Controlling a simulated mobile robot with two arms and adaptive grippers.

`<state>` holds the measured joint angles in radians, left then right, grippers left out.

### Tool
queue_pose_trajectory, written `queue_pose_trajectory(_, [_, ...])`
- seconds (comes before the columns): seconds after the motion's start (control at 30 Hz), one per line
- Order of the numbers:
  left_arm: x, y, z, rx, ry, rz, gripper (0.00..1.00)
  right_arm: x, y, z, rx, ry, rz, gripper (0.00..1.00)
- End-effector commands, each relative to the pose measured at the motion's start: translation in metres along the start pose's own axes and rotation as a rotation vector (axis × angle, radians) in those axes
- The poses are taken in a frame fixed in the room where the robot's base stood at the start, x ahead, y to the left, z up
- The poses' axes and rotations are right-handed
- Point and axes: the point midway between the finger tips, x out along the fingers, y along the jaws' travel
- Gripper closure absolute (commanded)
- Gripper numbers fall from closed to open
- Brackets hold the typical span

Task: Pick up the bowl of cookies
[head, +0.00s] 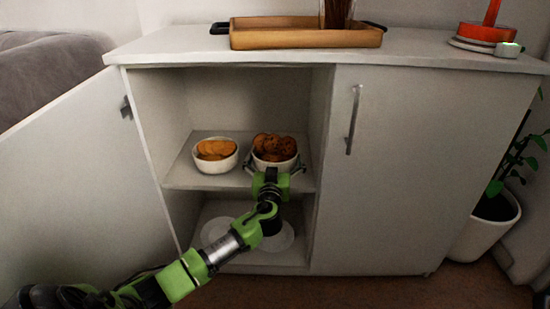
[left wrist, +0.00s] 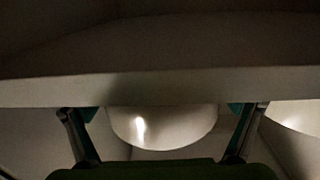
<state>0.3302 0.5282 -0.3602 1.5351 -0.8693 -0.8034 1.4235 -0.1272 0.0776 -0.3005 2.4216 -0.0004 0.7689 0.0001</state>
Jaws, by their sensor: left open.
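The bowl of cookies, a white bowl (head: 262,164) heaped with dark brown round cookies (head: 273,146), stands upright on the middle shelf (head: 200,178) of the open cabinet, at its right side. My left gripper (head: 274,168) is at the front of this bowl, open, with a finger at each side. In the left wrist view the bowl's white side (left wrist: 160,128) shows between the two spread fingers (left wrist: 162,112); I cannot tell whether they touch it. The cookies are hidden there. My right gripper is not in view.
A second white bowl (head: 216,164) with flat orange-tan pieces stands left of it. White plates (head: 283,240) lie on the lower level. The left door (head: 70,180) is swung open; the right door (head: 415,180) is shut. A wooden tray (head: 300,39) sits on top.

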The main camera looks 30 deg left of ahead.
Motion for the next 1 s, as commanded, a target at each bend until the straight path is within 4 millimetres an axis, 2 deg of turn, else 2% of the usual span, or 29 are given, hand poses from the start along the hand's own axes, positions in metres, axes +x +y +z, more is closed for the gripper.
queue_pose_trajectory(0.27, [0.006, 0.000, 0.000, 0.000, -0.001, 0.000, 0.00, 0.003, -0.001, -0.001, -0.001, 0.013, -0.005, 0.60])
queue_pose_trajectory(0.3, [0.006, 0.000, 0.000, 0.000, -0.001, 0.000, 0.03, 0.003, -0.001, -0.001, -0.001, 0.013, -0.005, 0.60])
queue_pose_trajectory(0.43, [0.006, 0.000, 0.001, 0.000, -0.001, 0.000, 0.35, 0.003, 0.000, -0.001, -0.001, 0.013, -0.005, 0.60])
queue_pose_trajectory(0.77, [0.006, 0.000, -0.003, 0.000, 0.002, 0.000, 0.35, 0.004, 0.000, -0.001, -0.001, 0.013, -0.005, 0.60])
queue_pose_trajectory(1.0, [0.015, -0.002, -0.018, -0.002, 0.004, 0.003, 0.35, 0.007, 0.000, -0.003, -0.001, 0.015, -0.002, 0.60])
